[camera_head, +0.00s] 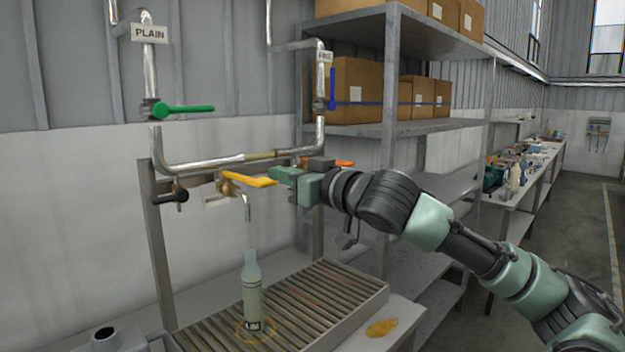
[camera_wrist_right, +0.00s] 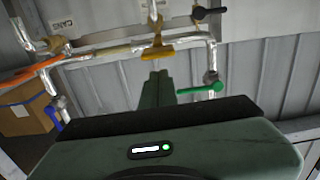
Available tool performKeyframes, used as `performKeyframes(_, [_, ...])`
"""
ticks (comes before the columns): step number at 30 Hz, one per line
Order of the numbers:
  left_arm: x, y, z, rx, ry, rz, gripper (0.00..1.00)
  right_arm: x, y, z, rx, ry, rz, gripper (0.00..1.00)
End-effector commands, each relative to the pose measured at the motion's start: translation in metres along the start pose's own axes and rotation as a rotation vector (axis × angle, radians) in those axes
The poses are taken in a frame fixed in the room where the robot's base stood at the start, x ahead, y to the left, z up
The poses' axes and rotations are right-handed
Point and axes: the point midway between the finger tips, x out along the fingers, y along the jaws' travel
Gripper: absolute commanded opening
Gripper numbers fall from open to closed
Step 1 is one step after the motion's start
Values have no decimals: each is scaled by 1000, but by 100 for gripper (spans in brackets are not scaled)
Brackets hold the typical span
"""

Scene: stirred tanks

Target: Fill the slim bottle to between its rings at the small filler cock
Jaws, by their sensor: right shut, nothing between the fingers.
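The slim bottle (camera_head: 252,288) is pale green and stands upright on the slatted drip tray (camera_head: 352,302), inside a yellow ring mark. A dark label shows near its base; its level and rings are too small to read. The small filler cock's spout (camera_head: 247,208) hangs above the bottle, with a clear gap. Its yellow lever (camera_head: 247,180) points right, and also shows in the wrist view (camera_wrist_right: 157,55). My right gripper (camera_head: 278,174) is shut and empty, its tips at or very near the lever's right end; contact cannot be told. My left gripper is not in view.
A green-handled valve (camera_head: 185,109) is on the PLAIN pipe and a blue-handled valve (camera_head: 332,88) on the right pipe. An orange lever (camera_head: 342,163) sits behind my right gripper. Metal shelving (camera_head: 395,75) with cardboard boxes stands at right.

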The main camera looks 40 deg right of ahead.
Motion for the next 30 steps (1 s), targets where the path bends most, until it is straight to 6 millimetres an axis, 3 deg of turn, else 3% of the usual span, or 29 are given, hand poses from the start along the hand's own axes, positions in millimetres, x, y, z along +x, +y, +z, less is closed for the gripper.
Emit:
performKeyframes(1, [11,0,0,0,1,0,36,-8,1,6,-4,0,3,0])
performKeyframes(9, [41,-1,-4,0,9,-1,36,-48,1,5,-6,2,3,0])
performKeyframes(15, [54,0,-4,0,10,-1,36,-69,0,2,-3,1,1,0])
performKeyframes(30, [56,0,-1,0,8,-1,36,-77,-1,-1,1,1,-1,0])
